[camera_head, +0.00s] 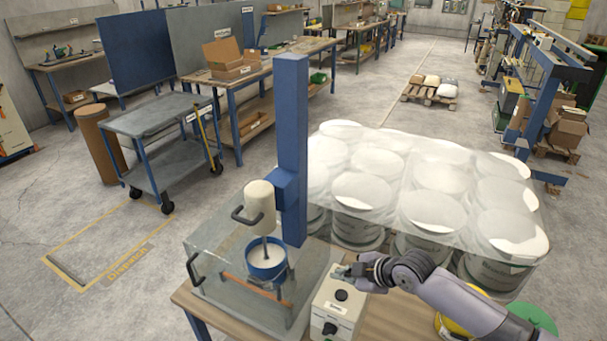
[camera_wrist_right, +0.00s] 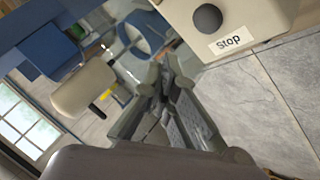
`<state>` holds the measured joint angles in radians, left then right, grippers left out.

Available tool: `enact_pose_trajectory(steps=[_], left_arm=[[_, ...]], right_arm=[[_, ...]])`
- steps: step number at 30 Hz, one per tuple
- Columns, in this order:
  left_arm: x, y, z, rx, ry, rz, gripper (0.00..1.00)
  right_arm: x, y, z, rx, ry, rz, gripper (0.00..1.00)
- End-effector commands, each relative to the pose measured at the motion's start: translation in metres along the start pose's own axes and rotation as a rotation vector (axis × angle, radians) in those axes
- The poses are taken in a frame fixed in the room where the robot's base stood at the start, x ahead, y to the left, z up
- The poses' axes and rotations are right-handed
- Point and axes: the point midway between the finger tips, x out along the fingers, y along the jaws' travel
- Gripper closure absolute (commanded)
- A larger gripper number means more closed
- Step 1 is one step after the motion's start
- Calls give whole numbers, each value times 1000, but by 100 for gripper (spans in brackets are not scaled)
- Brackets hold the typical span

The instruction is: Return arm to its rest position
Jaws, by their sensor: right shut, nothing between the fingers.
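My right arm (camera_head: 455,302) reaches in from the lower right of the head view. My right gripper (camera_head: 345,270) is shut and empty, at the far end of a beige control box (camera_head: 322,325) with dark round knobs. In the right wrist view the gripper's fingers (camera_wrist_right: 165,80) are together, beside the box's face (camera_wrist_right: 265,20) with a black button and a "Stop" label. Whether the fingers touch the box I cannot tell. My left gripper is not in view.
A mixer with a blue column (camera_head: 291,150) and a blue pot (camera_head: 266,262) stands behind a clear guard left of the box. Film-wrapped white buckets (camera_head: 440,175) stand just behind my gripper. A grey cart (camera_head: 155,118) stands farther left. Open floor (camera_head: 370,100) lies beyond.

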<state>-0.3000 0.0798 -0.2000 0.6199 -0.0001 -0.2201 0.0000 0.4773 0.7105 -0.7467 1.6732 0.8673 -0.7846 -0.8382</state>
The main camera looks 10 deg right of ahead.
Motion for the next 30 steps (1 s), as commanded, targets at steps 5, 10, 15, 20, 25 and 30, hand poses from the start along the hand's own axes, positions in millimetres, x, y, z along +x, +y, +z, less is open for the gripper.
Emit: enact_pose_trajectory(steps=[5,10,15,20,25,30], left_arm=[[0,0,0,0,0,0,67],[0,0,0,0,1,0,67],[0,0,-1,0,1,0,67],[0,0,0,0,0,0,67],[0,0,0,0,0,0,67],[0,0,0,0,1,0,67]], right_arm=[[4,-44,-19,61,9,-50,100],[-12,-126,-47,266,-30,-110,100],[-53,-181,-40,553,-157,-94,100],[-87,-209,-19,757,-279,-52,100],[-120,-232,3,925,-396,-6,100],[-154,-253,24,1074,-512,45,100]])
